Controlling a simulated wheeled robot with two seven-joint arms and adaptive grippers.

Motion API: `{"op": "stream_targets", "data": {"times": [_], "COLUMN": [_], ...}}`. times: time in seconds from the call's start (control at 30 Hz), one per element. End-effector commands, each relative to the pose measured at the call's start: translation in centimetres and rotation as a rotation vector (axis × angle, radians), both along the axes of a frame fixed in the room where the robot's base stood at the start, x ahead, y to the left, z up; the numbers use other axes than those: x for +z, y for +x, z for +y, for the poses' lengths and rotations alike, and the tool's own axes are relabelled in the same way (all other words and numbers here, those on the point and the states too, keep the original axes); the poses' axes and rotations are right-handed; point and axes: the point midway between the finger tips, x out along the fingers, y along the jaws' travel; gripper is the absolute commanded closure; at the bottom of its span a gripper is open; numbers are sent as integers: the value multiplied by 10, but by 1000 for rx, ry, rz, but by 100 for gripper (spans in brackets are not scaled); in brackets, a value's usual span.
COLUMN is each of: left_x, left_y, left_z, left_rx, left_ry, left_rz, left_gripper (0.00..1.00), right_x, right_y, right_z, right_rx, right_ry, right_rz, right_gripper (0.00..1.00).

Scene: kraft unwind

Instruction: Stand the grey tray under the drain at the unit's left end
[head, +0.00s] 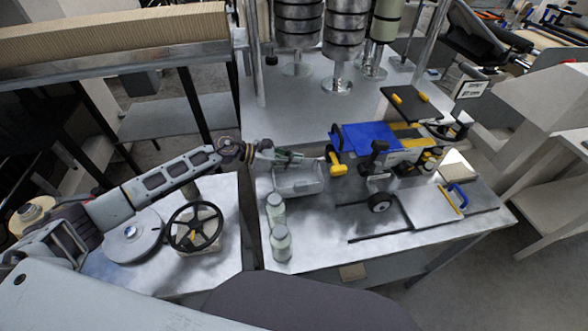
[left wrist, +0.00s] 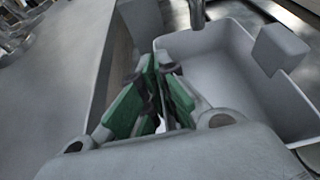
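The grey tray (head: 298,181) is a shallow open box near the left end of the blue and yellow unit (head: 365,138). It looks empty. My left gripper (head: 287,157) is at the tray's far left rim. In the left wrist view the green-padded fingers of my left gripper (left wrist: 152,66) come together at the tray's edge, and the tray (left wrist: 225,60) spreads to their right. The fingers hide the rim between them. A dark metal spout (left wrist: 197,12), perhaps the drain, shows over the tray's far edge. Whether the tray touches the table is unclear. My right gripper is out of view.
A black handwheel (head: 195,226) and a grey disc (head: 133,238) are on the left table, across a narrow gap. Metal columns (head: 343,50) stand behind. A clear patch of tabletop lies right of the jars.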

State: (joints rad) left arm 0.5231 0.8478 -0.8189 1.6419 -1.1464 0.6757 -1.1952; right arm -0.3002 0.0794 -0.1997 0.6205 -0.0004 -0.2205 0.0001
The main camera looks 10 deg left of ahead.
Motion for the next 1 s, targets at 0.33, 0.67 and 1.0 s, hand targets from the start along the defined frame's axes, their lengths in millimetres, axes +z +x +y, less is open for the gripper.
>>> {"op": "stream_targets", "data": {"times": [0.33, 0.67, 1.0], "left_x": [-2, -27, -40], "left_y": [0, 0, 0], "left_z": [0, -1, 0], "left_rx": [0, 0, 1], "left_ry": [-1, 0, 0], "left_rz": [-1, 1, -2], "left_gripper": [100, 100, 100], "right_x": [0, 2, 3], "right_y": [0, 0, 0], "right_z": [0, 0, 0], "right_rx": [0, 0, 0], "right_ry": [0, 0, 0], "right_rz": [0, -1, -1], "right_gripper": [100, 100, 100]}}
